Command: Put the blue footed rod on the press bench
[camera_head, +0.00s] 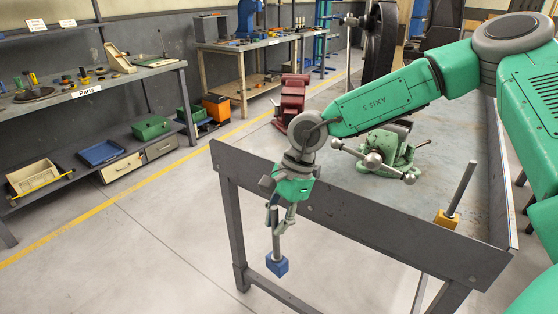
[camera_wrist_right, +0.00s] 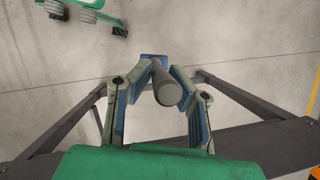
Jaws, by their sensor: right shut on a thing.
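My right gripper (camera_head: 283,212) points down and is shut on the blue footed rod, a grey rod (camera_head: 276,235) with a blue block foot (camera_head: 277,264) at its lower end. The wrist view shows the rod (camera_wrist_right: 168,91) between the two fingers (camera_wrist_right: 165,78), with the blue foot (camera_wrist_right: 153,57) beyond it. The rod hangs roughly upright, outside the bench's dark front board, with floor behind it in the picture. The bench (camera_head: 330,192) has a grey top and stands under my right forearm. My left gripper is not in view.
A green fixture (camera_head: 390,152) with ball-ended handles and a red vise (camera_head: 291,98) are on the bench. A yellow-footed rod (camera_head: 447,218) stands by its front right edge. A parts shelf (camera_head: 90,92) is at left. A dark wheel (camera_head: 378,45) rises at the back.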

